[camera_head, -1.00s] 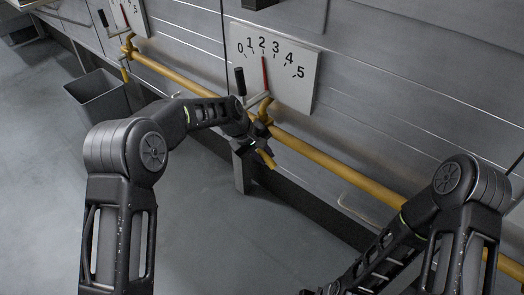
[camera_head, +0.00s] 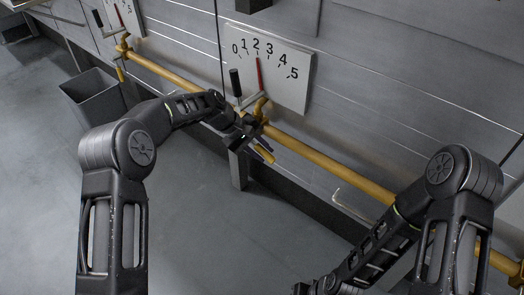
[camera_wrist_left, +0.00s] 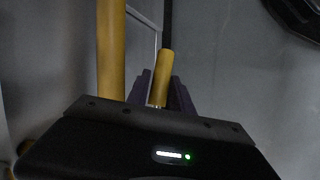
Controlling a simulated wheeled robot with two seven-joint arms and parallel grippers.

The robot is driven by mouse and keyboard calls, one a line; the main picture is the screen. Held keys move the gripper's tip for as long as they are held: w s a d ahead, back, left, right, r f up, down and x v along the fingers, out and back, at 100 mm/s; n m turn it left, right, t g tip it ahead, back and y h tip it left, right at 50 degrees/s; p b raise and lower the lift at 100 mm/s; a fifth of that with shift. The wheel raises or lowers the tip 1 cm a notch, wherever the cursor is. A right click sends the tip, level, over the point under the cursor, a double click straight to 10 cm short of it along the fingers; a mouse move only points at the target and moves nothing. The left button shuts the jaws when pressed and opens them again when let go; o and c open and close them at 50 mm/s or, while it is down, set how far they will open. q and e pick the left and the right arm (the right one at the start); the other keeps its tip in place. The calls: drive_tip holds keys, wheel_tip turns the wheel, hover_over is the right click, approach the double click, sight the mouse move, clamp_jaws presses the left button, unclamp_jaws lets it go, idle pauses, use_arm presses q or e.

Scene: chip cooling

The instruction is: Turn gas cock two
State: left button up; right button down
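In the head view a yellow gas cock (camera_head: 260,107) sits on the yellow pipe below the larger dial plate (camera_head: 290,78). Its red needle (camera_head: 259,73) points near 2. My left gripper (camera_head: 264,150) is just below the pipe, with its dark purple fingers around a short yellow handle (camera_head: 268,158). In the left wrist view the handle (camera_wrist_left: 162,75) stands between the two fingers (camera_wrist_left: 162,95), close to both. I cannot tell whether they press on it. My right arm reaches down at the lower right, and its gripper is not clearly visible.
The yellow pipe (camera_head: 320,157) runs along the metal wall. A black-handled lever (camera_head: 236,84) is beside the cock. Another dial plate (camera_head: 125,18) with a yellow fitting (camera_head: 122,45) is at the upper left. A grey bin (camera_head: 92,98) stands on the floor, which is otherwise clear.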

use_arm(q)
drive_tip(key=shift+o, duration=1.4)
drive_tip(key=shift+f, duration=0.1)
